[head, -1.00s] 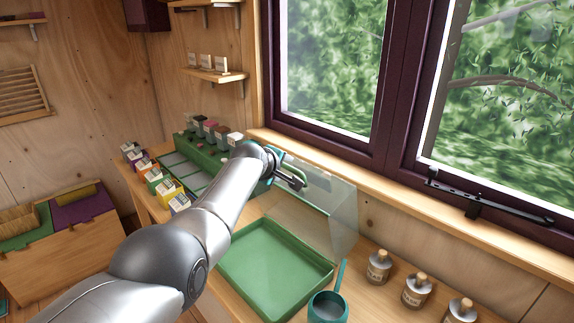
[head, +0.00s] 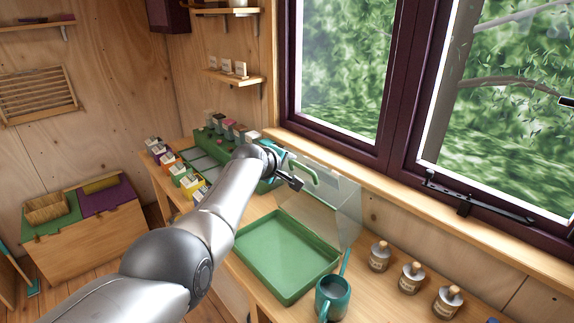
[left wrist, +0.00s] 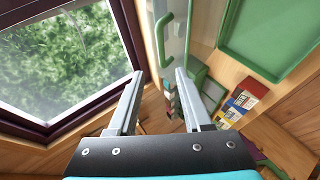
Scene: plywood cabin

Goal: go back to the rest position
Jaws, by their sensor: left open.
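My left gripper (head: 290,176) is above the counter, close to the window side, with its arm reaching in from the lower left. In the left wrist view its two fingers (left wrist: 158,95) stand apart with nothing between them. A clear lid with a green handle (head: 304,170) stands raised behind a green tray (head: 285,260). The handle (left wrist: 163,32) is just beyond the fingers in the left wrist view, and I see no contact.
A teal mug (head: 332,298) and several corked bottles (head: 410,278) stand on the counter at right. Small boxes (head: 188,185) and a green rack (head: 212,142) are farther back. A wooden chest (head: 85,235) is on the floor at left. The window (head: 345,75) borders the counter.

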